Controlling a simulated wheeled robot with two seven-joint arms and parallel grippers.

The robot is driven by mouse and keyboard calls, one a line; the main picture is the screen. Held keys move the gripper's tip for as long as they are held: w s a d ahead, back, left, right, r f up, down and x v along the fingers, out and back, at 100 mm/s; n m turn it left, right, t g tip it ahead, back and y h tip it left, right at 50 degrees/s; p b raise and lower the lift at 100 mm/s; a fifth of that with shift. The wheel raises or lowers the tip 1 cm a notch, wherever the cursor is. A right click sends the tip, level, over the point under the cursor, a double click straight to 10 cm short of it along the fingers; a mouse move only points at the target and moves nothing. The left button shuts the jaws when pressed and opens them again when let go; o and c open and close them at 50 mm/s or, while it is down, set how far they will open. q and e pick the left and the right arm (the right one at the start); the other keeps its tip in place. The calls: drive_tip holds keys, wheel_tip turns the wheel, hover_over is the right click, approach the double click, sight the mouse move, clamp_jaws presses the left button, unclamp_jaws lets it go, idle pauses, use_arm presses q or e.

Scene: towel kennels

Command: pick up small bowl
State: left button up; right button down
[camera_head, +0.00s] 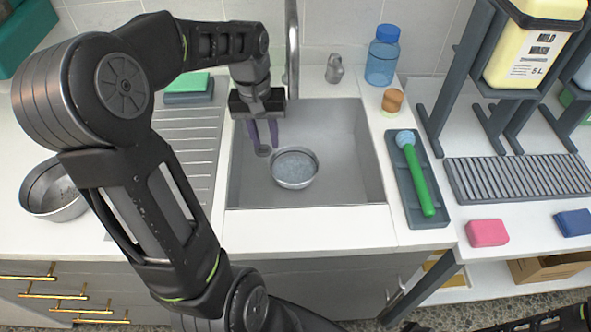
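A small round metal bowl (295,181) sits upright in the sink basin (345,130), with a speckled grey inside. A larger-looking metal bowl (55,208) stands on the counter at the far left, partly hidden behind my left arm. My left gripper (267,150) points down into the sink, just left of and behind the small bowl. Its two purple-grey fingers are apart with nothing seen between them. It appears clear of the bowl, though contact at the rim is hard to judge. My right gripper is not visible; only dark arm parts show at the bottom right.
A tap (292,50) rises behind the sink. A grey tray (427,205) with a green brush (418,180) lies right of it. A blue bottle (382,58), a soap jug stand (447,75) and a pink sponge (487,232) are further right. The sink's right side is clear.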

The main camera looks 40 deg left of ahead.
use_arm(q)
drive_tip(key=shift+f, duration=1.25)
drive_tip(key=shift+d+f, duration=0.1)
wheel_tip(320, 180, down, 5)
drive_tip(key=shift+d+f, duration=0.1)
drive_tip(key=shift+d, duration=0.05)
drive_tip(key=shift+c, duration=0.3)
clamp_jaws()
idle(0.8)
